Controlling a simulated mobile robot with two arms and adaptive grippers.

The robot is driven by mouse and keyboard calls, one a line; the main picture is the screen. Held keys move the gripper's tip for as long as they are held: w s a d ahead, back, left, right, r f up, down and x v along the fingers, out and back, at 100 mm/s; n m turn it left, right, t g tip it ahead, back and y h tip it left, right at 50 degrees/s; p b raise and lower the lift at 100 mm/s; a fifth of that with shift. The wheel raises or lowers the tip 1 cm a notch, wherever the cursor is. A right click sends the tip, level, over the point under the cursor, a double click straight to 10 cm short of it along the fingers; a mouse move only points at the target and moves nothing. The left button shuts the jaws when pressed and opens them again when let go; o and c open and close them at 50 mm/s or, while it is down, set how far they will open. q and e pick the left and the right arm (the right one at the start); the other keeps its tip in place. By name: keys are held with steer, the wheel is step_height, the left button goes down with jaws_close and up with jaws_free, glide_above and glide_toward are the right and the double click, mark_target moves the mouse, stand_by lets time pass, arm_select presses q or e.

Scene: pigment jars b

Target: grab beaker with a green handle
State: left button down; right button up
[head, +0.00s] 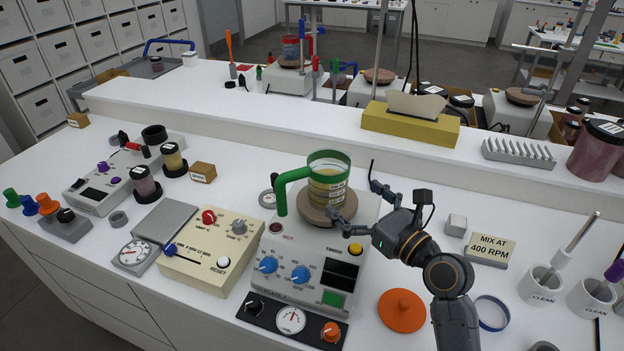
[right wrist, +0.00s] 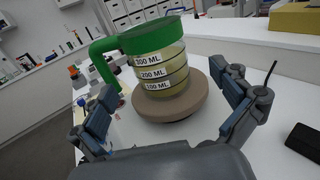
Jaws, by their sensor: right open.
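The beaker (head: 328,186) has a green rim and a green handle (head: 290,186) and holds yellowish liquid. It stands upright on the round brown plate (head: 314,208) of a hotplate stirrer (head: 308,268). In the head view its handle points left. In the right wrist view the beaker (right wrist: 160,75) shows volume labels, with the handle at the left. My right gripper (head: 358,202) is open at the beaker's right side. In the right wrist view its fingers (right wrist: 168,118) are spread to either side of the plate and beaker, with a gap to the glass. My left gripper is not in view.
A cream control box (head: 210,252) stands left of the stirrer. An orange lid (head: 402,311) and a "MIX AT 400 RPM" sign (head: 490,249) lie to the right. A yellow tissue box (head: 411,127) sits on the raised shelf behind. A thin rod stands just behind my gripper.

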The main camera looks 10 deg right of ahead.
mark_target(344, 190)
steer(key=x, duration=0.3)
steer(key=shift+d+f, duration=0.1)
steer(key=shift+f, duration=0.05)
steer(key=shift+w+a+r+p, duration=0.3)
steer(key=shift+w+a+p, duration=0.25)
steer(key=shift+w, duration=0.3)
steer(key=x, duration=0.2)
steer(key=shift+w+a, duration=0.2)
steer(key=shift+w, duration=0.1)
steer(key=shift+w+a+f, duration=0.1)
steer(key=shift+w+a, duration=0.05)
steer(key=shift+w, duration=0.3)
steer(key=c, duration=1.4)
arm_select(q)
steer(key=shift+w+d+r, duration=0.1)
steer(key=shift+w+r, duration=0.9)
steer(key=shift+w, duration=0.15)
arm_select(e)
steer(key=shift+c, duration=0.7)
arm_select(q)
steer(key=shift+p, duration=0.35)
